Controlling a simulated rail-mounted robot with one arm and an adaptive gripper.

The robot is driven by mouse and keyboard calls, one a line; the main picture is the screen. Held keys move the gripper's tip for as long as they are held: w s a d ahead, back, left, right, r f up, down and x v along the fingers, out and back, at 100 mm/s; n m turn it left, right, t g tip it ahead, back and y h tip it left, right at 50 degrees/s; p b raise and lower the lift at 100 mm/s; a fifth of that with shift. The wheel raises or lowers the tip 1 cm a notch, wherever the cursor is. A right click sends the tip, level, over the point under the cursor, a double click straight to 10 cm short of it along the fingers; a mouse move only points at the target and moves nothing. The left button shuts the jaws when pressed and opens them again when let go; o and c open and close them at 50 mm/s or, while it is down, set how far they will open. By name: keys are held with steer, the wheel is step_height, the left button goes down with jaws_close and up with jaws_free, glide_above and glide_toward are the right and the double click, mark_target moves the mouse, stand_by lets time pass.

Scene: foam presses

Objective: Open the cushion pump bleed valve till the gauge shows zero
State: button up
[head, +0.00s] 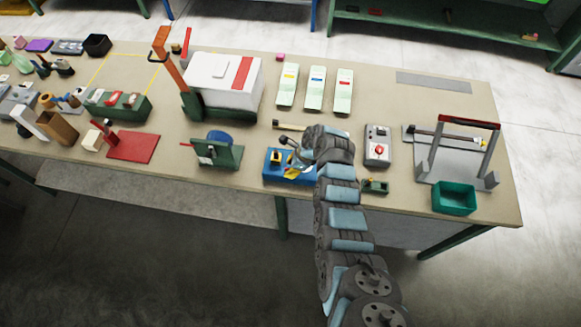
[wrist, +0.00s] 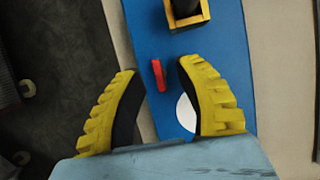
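The cushion pump's blue base (head: 274,177) lies on the bench under the end of my arm in the head view. In the wrist view the blue base (wrist: 150,25) carries a small red lever (wrist: 158,75), which looks like the bleed valve. A white round gauge face (wrist: 186,114) is partly hidden behind the right finger, and no reading shows. A yellow-framed block with a black top (wrist: 187,14) stands farther along the base. My gripper (wrist: 158,68) has its yellow fingers apart, one on each side of the red lever, with nothing held. Touching cannot be told.
A green fixture with a blue roll (head: 218,150) stands left of the pump. A grey control box with a red knob (head: 377,147) and a small green block (head: 375,187) stand to the right. A teal bin (head: 454,198) sits near the bench's front right. The bench's front edge is close.

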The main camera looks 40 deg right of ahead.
jaws_close()
